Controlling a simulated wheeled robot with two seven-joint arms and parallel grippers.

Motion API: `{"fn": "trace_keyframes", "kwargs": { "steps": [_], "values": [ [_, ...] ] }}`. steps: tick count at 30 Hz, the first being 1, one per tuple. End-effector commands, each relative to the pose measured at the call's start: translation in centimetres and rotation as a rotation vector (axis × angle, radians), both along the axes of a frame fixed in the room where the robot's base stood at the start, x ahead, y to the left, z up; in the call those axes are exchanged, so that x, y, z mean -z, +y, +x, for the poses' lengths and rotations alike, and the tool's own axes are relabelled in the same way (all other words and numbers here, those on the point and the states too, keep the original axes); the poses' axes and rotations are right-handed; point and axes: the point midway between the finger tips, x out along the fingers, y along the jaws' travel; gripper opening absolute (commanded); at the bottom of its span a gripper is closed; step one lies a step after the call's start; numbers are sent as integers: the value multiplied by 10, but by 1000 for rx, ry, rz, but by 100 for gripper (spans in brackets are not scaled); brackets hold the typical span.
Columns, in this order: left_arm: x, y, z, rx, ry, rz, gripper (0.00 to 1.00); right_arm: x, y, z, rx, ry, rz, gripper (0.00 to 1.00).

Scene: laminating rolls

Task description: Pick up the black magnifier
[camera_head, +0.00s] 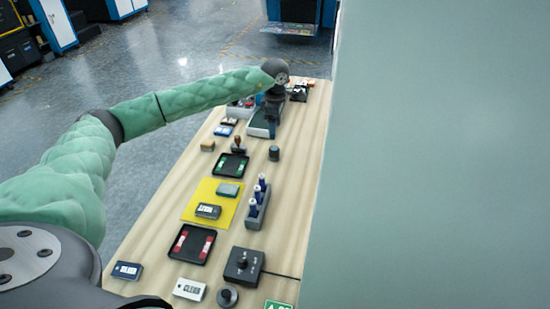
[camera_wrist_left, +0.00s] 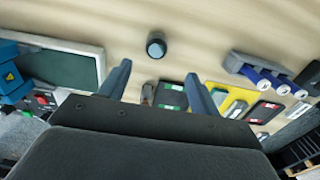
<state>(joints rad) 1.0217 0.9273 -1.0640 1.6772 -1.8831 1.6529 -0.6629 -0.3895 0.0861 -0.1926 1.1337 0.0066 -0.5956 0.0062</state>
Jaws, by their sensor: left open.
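The black magnifier (camera_head: 273,153), a short dark cylinder with a glassy, bluish top, stands upright on the wooden table (camera_head: 293,190). In the left wrist view the magnifier (camera_wrist_left: 156,45) lies just beyond the fingertips, roughly centred between them and apart from both. My left gripper (camera_head: 271,122) is over the far part of the table, beyond the magnifier. In the wrist view my left gripper (camera_wrist_left: 157,72) has its two blue-grey fingers spread, with nothing held between them. My right gripper is not in view.
A brown-handled stamp (camera_head: 238,146) stands left of the magnifier. A large pale panel blocks the right.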

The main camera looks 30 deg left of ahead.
Motion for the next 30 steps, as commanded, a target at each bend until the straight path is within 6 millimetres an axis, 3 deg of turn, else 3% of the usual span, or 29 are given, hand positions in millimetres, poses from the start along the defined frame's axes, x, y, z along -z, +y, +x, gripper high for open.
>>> {"fn": "trace_keyframes", "kwargs": {
  "steps": [1, 6, 12, 30],
  "values": [
    [12, 0, 0, 0, 0, 0, 63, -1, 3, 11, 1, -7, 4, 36],
    [30, 0, 0, 0, 0, 0, 63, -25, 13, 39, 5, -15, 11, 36],
    [38, 0, 0, 0, 1, 0, 63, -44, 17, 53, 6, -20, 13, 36],
    [70, 3, 2, -1, 3, 0, 63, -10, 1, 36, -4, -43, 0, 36]
  ]
}}
